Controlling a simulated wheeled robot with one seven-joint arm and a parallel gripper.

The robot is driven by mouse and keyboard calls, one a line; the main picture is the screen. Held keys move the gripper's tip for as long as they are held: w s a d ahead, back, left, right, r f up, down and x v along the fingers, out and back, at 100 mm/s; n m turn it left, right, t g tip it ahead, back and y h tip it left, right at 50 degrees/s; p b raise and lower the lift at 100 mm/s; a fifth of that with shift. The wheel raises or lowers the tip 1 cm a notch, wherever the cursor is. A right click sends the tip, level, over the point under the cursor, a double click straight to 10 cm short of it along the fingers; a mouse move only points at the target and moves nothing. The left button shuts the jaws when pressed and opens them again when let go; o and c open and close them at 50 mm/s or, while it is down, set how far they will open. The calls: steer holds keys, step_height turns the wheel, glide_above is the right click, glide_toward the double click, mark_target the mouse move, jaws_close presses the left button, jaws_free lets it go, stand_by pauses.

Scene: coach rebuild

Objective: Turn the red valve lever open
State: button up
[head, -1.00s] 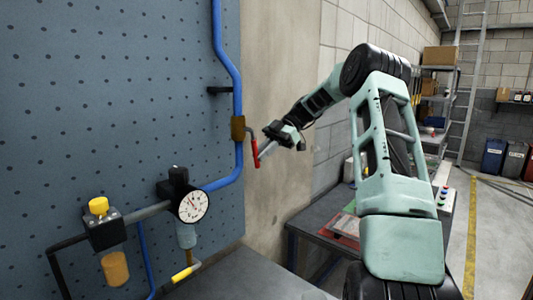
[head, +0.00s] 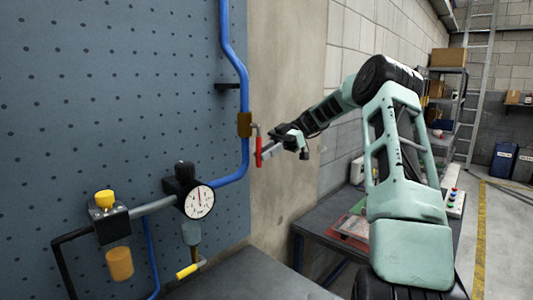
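The red valve lever (head: 258,152) hangs downward from a brass valve body (head: 244,124) on the blue pipe (head: 238,75), which runs up the perforated blue panel. My gripper (head: 266,152) reaches in from the right, its fingers at the lever's right side. At this size I cannot tell whether the fingers touch the lever or how far apart they are.
A round gauge (head: 199,202), a yellow-capped regulator (head: 107,212) and a yellow-handled lever (head: 189,270) are on the panel's lower part. A grey bench (head: 250,280) lies below. A second table (head: 318,222) stands to the right. Bare wall (head: 285,80) lies behind my gripper.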

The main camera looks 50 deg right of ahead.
steer(key=shift+o, duration=0.9)
steer(key=p+v, duration=0.9)
steer(key=v, duration=0.8)
steer(key=shift+r, duration=0.25)
steer(key=shift+d+p, duration=0.15)
steer(key=shift+p, duration=0.15)
